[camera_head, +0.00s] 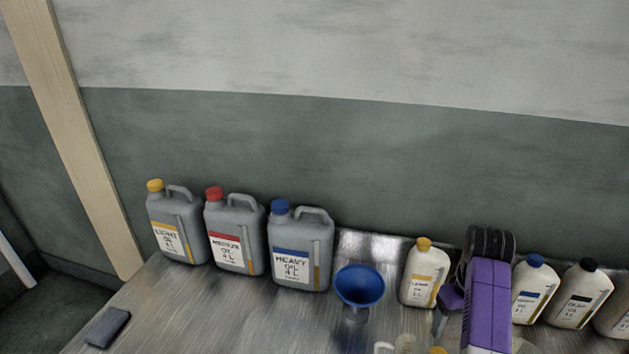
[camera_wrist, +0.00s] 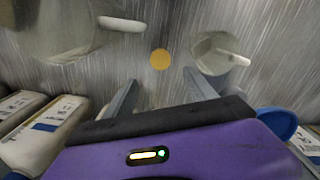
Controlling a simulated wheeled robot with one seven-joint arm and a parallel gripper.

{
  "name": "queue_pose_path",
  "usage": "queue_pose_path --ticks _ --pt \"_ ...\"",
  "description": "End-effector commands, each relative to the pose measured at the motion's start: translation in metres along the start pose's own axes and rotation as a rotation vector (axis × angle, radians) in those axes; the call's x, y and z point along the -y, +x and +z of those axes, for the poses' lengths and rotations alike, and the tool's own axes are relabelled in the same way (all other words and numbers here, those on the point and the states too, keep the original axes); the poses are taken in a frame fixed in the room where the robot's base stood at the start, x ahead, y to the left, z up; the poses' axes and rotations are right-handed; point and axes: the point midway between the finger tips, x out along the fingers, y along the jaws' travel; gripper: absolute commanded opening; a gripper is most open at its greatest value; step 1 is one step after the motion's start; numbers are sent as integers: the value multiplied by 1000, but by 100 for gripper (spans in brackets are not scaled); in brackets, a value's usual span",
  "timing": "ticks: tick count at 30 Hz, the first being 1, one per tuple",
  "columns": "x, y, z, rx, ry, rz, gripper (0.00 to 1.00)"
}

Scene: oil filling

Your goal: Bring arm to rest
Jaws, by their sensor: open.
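My gripper (camera_wrist: 162,92) is open over the metal table, with its two grey fingers apart and nothing seen between them but table surface. A round yellow cap-like disc (camera_wrist: 160,59) lies beyond the fingertips in the wrist view. In the head view my purple arm end reaches in among the bottles at the right, beside the yellow-capped white bottle (camera_head: 424,277). The fingertips are hard to make out there.
Three grey jugs with yellow (camera_head: 177,228), red (camera_head: 236,240) and blue (camera_head: 302,255) caps stand at the back left. A blue funnel (camera_head: 359,285) is right of them. White bottles (camera_head: 535,290) stand right of my arm. Clear vessels with pale handles (camera_wrist: 122,24) flank the disc. A dark block (camera_head: 107,327) lies front left.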

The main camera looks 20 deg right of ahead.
Motion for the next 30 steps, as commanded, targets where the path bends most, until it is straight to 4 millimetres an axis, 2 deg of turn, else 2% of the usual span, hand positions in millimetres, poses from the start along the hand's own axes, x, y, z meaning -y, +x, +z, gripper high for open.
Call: queue_pose_path --ticks 2,5,8,10,12,16,20,23,26,30 --pt "0 0 0 -2 6 1 64" --pt "-6 0 -12 -49 27 24 64" --pt "-19 -9 -39 -171 61 74 64" --pt "-31 -26 -65 -302 87 123 64" --pt "-41 -35 -82 -424 107 178 64" --pt "-48 -43 -95 -636 116 269 64" --pt "-38 -46 -89 -841 92 336 64" --pt "-22 -48 -76 -978 62 357 64" --pt "0 -51 -56 -1097 26 356 64" --pt "35 -55 -20 -1241 -26 327 64"
